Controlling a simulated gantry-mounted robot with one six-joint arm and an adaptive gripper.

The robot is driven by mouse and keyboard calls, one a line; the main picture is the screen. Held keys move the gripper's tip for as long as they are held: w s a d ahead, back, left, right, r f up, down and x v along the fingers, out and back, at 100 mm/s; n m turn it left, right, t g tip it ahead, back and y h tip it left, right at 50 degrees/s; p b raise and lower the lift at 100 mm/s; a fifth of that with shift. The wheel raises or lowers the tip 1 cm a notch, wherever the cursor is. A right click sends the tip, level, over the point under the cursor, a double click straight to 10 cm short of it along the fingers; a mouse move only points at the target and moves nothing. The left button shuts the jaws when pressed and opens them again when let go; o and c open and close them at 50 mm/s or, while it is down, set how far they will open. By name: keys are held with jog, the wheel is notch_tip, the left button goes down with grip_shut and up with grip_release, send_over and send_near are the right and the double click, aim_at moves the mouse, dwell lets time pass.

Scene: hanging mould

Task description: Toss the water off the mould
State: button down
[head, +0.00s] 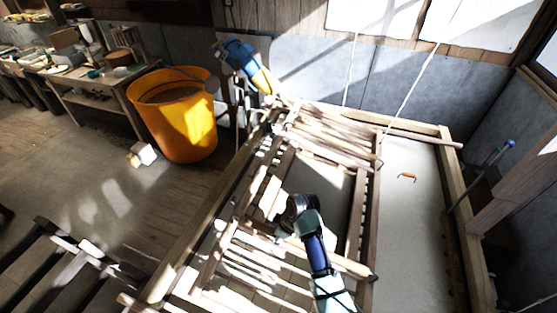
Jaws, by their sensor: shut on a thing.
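The mould (352,225) appears as a wooden frame of rails and slats over the vat, with a dark grey panel inside it. Two pale ropes rise from near its far right side. My gripper (292,212) is a black shape at the end of my blue and teal arm, over the mould's near middle. It is shut on the mould's frame, as far as I can tell. Its fingertips and exact contact are hidden by the wrist and glare. I cannot make out water on the mould.
The wooden vat (457,240) holds pale grey liquid, open at the right, with a small orange thing (407,176) in it. A yellow tub (175,125) stands left of the vat. A wooden bench (95,78) is at the far left.

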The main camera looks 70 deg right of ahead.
jog(key=shift+w+d+r, duration=0.2)
jog(key=shift+r, duration=0.2)
jog(key=shift+w+f+g+b, duration=0.3)
jog(key=shift+f+g+b, duration=0.25)
jog(key=shift+f, duration=0.3)
jog(key=shift+w+f+g+b, duration=0.35)
jog(key=shift+f+b, duration=0.25)
jog(key=shift+f, duration=0.2)
jog(key=shift+s, duration=0.15)
jog(key=c, duration=0.7)
grip_release()
jog(key=shift+f, duration=0.1)
jog(key=shift+c, duration=0.2)
jog(key=shift+a, duration=0.1)
jog(key=r, duration=0.4)
jog(key=s+r, duration=0.1)
jog(key=r, duration=0.3)
jog(key=s+r, duration=0.1)
jog(key=r, duration=0.3)
